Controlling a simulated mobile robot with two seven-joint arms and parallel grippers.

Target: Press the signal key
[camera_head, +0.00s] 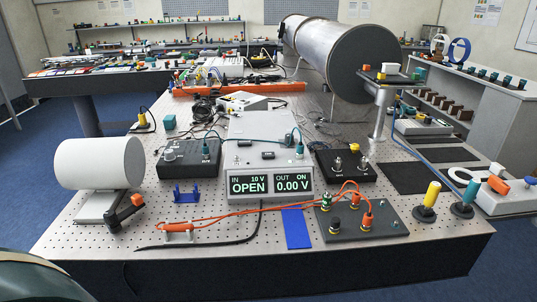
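No part is clearly labelled as the signal key, and I cannot tell which one it is. A black box (187,160) with a small lever or knob stands left of the grey meter. A second black box (345,172) with metal knobs and a yellow piece stands right of the meter. A black lever with an orange end (125,211) lies beside the white cylinder at the left. The grey meter (262,150) shows "IN 10 V", "OUT ON", "OPEN" and "0.00 V". Neither gripper is in view.
A dark plate with terminals and orange leads (355,225), a blue strip (297,228) and two upright handles sit front right. A large metal pipe (345,55) lies behind.

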